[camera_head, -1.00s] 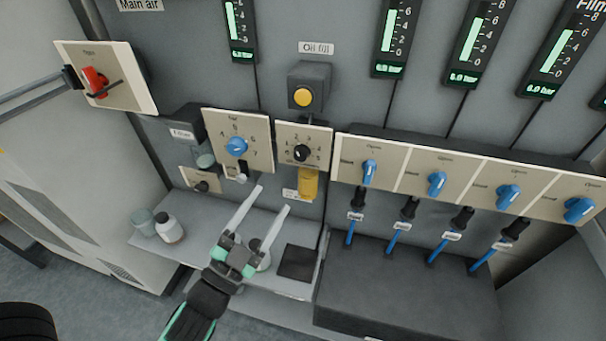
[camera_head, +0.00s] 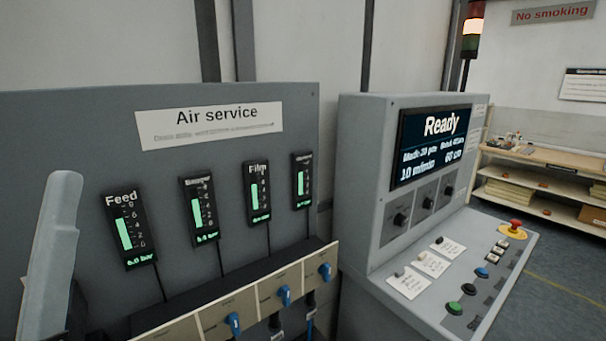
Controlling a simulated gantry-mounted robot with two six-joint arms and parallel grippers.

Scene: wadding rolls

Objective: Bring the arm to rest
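A pale grey finger of what looks like my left gripper (camera_head: 50,250) stands upright, large and close to the camera, at the left edge. It covers part of the grey air service panel (camera_head: 90,130). I see only this one finger clearly, so I cannot tell how far the gripper is open; nothing held shows. The rest of that arm is out of view. My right gripper is not in view.
Blue valve knobs (camera_head: 285,296) sit on a beige strip below green-lit gauges (camera_head: 204,210). Shelves (camera_head: 545,155) and open floor lie at far right.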

